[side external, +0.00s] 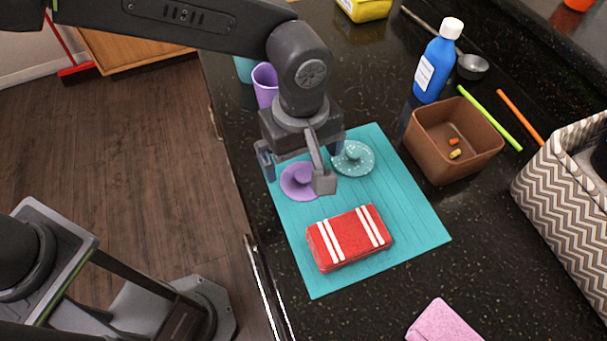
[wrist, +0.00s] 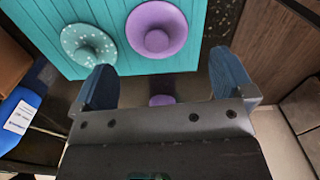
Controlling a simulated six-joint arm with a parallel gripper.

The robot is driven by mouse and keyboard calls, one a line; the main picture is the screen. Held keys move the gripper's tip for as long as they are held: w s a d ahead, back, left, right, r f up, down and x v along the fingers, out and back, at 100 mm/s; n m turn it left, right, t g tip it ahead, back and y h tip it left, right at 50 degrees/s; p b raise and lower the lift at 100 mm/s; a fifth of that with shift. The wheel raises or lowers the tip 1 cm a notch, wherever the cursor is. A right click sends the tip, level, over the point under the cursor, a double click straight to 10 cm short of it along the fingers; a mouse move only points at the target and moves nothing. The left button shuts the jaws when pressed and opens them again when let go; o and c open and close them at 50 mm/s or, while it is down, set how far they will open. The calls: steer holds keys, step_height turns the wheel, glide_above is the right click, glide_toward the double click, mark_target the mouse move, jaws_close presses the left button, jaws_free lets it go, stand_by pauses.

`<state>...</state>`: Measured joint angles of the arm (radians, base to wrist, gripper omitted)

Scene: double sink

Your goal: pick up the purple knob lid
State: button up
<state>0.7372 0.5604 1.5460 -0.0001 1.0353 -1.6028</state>
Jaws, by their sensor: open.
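The purple knob lid (side external: 297,184) lies knob up on the teal mat (side external: 410,238), partly hidden behind my gripper in the side external view. In the wrist view the purple lid (wrist: 157,28) is whole, ahead of and between my fingers. A teal speckled knob lid (side external: 354,158) lies beside it; it also shows in the wrist view (wrist: 88,46). My gripper (side external: 295,170) is open and empty, above the mat near the purple lid. Its two blue-padded fingers (wrist: 160,85) are spread wide in the wrist view. I cannot tell its exact height over the lid.
A red striped folded cloth (side external: 350,238) lies on the mat's near part. A brown box (side external: 455,165) and a blue bottle (side external: 432,75) stand to the right. A purple cup (side external: 265,84) stands behind my gripper.

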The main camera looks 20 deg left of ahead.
mark_target(304, 175)
steer(key=shift+w+d+f, duration=0.1)
steer(key=shift+f, duration=1.3)
steer(key=shift+d+f, duration=0.1)
steer(key=shift+f, duration=1.25)
steer(key=c, duration=0.8)
